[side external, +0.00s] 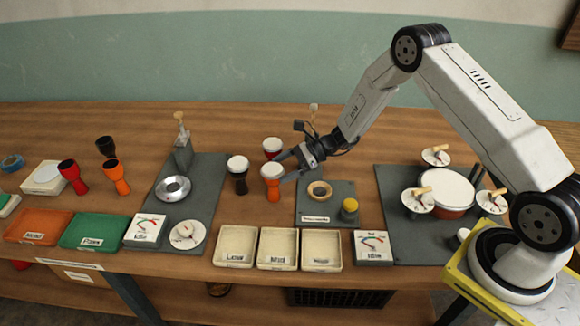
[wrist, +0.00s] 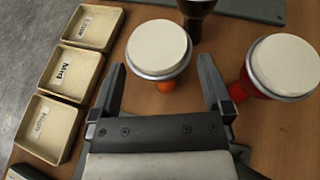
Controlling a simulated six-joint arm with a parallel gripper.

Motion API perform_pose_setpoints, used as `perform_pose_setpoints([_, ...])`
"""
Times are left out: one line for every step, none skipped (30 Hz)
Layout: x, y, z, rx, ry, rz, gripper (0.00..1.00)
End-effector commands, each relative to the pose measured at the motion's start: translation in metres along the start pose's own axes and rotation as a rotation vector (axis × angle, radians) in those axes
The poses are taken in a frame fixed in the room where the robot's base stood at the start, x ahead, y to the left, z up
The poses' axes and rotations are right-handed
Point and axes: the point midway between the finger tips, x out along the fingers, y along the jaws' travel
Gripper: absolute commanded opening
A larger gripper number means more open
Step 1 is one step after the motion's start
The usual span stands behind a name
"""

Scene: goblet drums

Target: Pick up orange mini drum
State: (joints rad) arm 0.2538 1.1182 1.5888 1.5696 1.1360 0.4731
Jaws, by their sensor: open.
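The orange mini drum (side external: 273,190) stands upright on the wooden table, with a white head and an orange body. In the wrist view, its pale round head (wrist: 158,48) hides most of the body. My gripper (side external: 284,168) is open and empty, reaching in from the right close to the drum. In the wrist view, its two fingers (wrist: 162,75) point toward the drum, one on either side. I cannot tell whether either finger touches it.
A red drum (side external: 272,146) stands just behind, and a black drum (side external: 238,180) to the left. The red drum (wrist: 285,68) is near the right finger in the wrist view. Cream trays (side external: 278,266) lie in front. A grey board (side external: 340,190) is to the right.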

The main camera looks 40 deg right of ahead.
Motion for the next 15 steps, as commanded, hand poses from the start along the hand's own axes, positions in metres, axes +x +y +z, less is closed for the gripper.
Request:
perform_pose_setpoints([0.007,0.001,-0.001,-0.001,0.001,0.003,1.00])
perform_pose_setpoints([0.011,0.001,-0.001,-0.001,0.001,0.003,1.00])
perform_pose_setpoints([0.015,0.001,-0.001,0.000,0.001,0.002,1.00])
perform_pose_setpoints([0.019,0.001,-0.001,-0.001,0.001,0.002,1.00])
perform_pose_setpoints([0.022,0.002,-0.001,-0.001,0.001,0.003,1.00])
perform_pose_setpoints([0.027,0.002,-0.001,-0.001,0.000,0.003,1.00])
perform_pose_setpoints([0.030,0.001,-0.001,-0.001,0.000,0.002,1.00])
perform_pose_setpoints([0.032,0.001,-0.001,0.000,0.000,0.002,1.00])
perform_pose_setpoints([0.035,0.001,-0.001,0.000,0.000,0.002,1.00])
perform_pose_setpoints([0.037,0.001,-0.001,0.000,0.001,0.002,1.00])
perform_pose_setpoints([0.038,0.001,-0.001,0.000,0.001,0.002,1.00])
perform_pose_setpoints([0.040,0.001,-0.001,0.000,0.001,0.001,1.00])
perform_pose_setpoints([0.040,0.001,-0.001,0.000,0.001,0.001,1.00])
perform_pose_setpoints([0.040,0.001,-0.001,0.000,0.001,0.001,1.00])
perform_pose_setpoints([0.040,0.001,-0.001,0.000,0.001,0.000,1.00])
